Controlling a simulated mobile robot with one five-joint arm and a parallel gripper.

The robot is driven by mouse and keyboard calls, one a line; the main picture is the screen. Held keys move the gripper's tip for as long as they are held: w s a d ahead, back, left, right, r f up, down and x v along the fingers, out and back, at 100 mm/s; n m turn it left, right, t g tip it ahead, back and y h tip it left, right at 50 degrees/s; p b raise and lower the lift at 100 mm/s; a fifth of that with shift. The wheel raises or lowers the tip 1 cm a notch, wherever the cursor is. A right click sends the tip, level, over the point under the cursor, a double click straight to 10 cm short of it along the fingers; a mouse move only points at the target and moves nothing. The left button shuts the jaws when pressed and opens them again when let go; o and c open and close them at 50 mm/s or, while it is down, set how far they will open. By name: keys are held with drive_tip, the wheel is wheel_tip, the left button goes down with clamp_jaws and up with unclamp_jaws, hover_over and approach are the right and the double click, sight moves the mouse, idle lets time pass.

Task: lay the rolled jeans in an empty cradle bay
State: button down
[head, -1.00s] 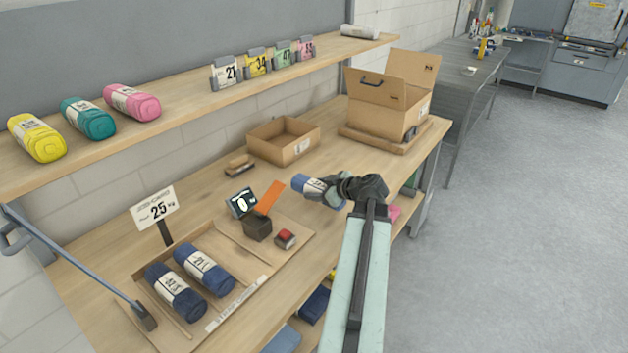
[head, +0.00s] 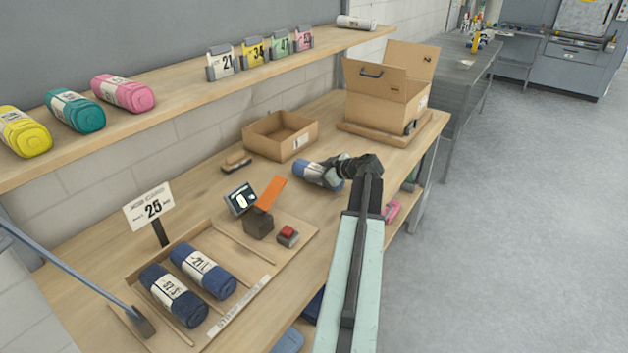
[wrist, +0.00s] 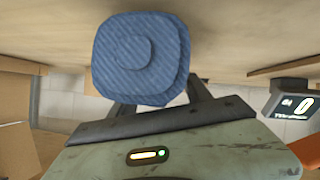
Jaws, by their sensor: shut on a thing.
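My gripper (head: 341,174) is shut on a rolled pair of blue jeans (head: 313,172) with a pale paper band. It holds the roll over the bench, right of the display. In the wrist view the roll's denim end (wrist: 140,58) fills the space between the fingers. The wooden cradle (head: 245,306) lies at the front left of the bench. Two dark blue rolls, one at its left (head: 172,295) and one beside it (head: 203,271), lie in it. The part of the cradle to their right, past a thin divider (head: 243,243), is bare.
A small display (head: 240,199), an orange flap (head: 271,193) on a dark block and a red button (head: 288,235) stand near the cradle. A 25 sign (head: 150,208) stands behind it. An open carton (head: 281,136) and a larger box (head: 385,101) sit further back. A blue bar (head: 75,275) crosses the left.

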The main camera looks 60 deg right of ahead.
drive_tip(key=shift+a+f, duration=0.1)
drive_tip(key=shift+f, duration=0.6)
drive_tip(key=shift+w+a+r, duration=0.15)
drive_tip(key=shift+w+a, duration=0.05)
drive_tip(key=shift+w, duration=0.1)
drive_tip(key=shift+s+f, duration=0.1)
drive_tip(key=shift+f, duration=0.1)
drive_tip(key=shift+c, duration=2.4)
unclamp_jaws()
drive_tip(key=shift+r, duration=0.1)
